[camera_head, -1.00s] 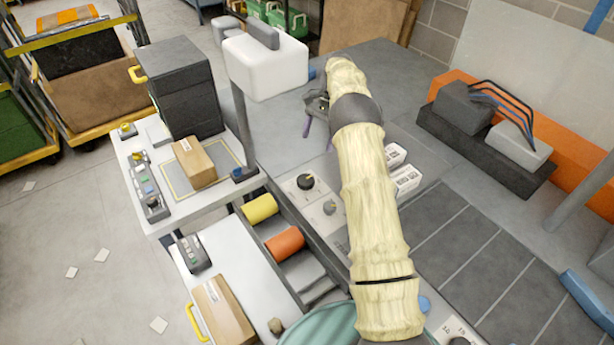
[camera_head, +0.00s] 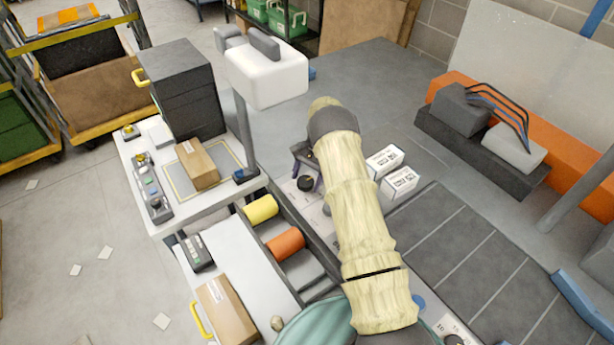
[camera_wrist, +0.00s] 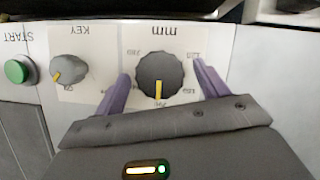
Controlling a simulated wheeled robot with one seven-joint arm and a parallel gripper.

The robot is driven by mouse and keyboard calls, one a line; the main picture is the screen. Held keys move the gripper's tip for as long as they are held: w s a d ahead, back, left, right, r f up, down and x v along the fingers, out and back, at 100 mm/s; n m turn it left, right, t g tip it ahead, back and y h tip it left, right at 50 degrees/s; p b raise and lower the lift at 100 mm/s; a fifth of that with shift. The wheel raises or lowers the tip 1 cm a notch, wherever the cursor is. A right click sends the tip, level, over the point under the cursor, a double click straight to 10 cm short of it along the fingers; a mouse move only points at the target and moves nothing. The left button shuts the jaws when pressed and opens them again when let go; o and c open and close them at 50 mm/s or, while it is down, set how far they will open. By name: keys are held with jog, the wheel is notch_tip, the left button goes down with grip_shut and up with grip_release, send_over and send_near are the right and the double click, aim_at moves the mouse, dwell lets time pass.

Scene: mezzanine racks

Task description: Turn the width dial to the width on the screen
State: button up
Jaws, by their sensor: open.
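The width dial (camera_wrist: 160,74), a dark ribbed knob on a white plate marked "mm", shows in the wrist view. Its yellow pointer points down in that view, toward a printed number too blurred to read. My gripper (camera_wrist: 160,82) is open, its purple fingers on either side of the dial with gaps showing.
A smaller KEY knob (camera_wrist: 69,70) and a green START button (camera_wrist: 18,71) lie left of the dial in the wrist view. In the head view, two white boxes (camera_head: 392,171) stand right of my arm. Yellow (camera_head: 260,209) and orange (camera_head: 286,243) rollers lie left of the panel.

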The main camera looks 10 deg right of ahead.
jog(key=c, duration=1)
jog(key=shift+o, duration=0.2)
